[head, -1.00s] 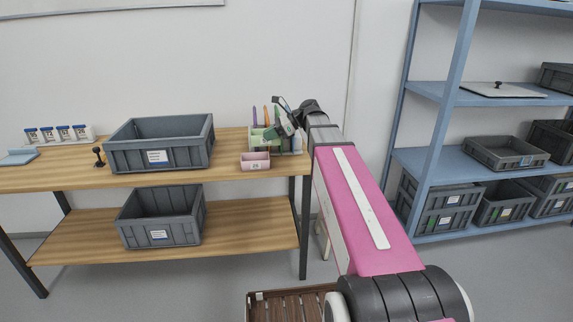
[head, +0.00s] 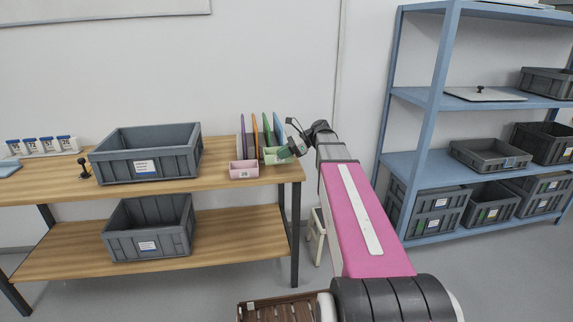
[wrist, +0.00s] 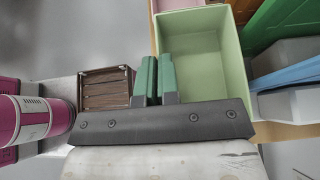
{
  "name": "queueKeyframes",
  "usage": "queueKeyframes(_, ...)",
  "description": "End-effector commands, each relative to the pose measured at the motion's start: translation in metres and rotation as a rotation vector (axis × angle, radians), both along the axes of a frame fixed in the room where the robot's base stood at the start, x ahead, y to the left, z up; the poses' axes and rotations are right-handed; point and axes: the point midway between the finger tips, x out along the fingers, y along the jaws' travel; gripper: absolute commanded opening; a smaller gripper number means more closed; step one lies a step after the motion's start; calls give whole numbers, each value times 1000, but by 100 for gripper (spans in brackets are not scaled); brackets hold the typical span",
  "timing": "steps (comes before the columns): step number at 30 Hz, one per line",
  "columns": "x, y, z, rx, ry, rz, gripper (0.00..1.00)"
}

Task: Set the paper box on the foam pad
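A pale green open box (head: 273,157), likely the paper box, is at the right end of the wooden table. In the wrist view it shows large (wrist: 205,60), open side toward the camera and apparently empty. My gripper (wrist: 157,62) has its two green fingers close together on the box's left wall. In the head view my gripper (head: 294,147) is beside the box at the table's right end; whether the box touches the table is hard to tell. A flat light-blue piece (head: 9,169) at the table's far left may be the foam pad.
A pink box (head: 243,170) sits left of the green one, with several upright coloured panels (head: 254,135) behind. A grey bin (head: 147,158) and a black-knobbed stand (head: 83,170) are farther left. Blue shelving (head: 430,100) stands right.

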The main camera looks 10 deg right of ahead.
Motion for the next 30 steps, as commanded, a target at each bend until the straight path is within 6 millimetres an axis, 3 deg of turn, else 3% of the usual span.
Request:
queueKeyframes(5,3,-15,-9,1,0,1,0)
queueKeyframes(17,2,-15,-44,1,1,0,0)
queueKeyframes(26,2,-15,-46,0,0,1,0)
queueKeyframes(28,2,-15,-46,0,0,1,22)
queueKeyframes(30,2,-15,-46,0,0,1,28)
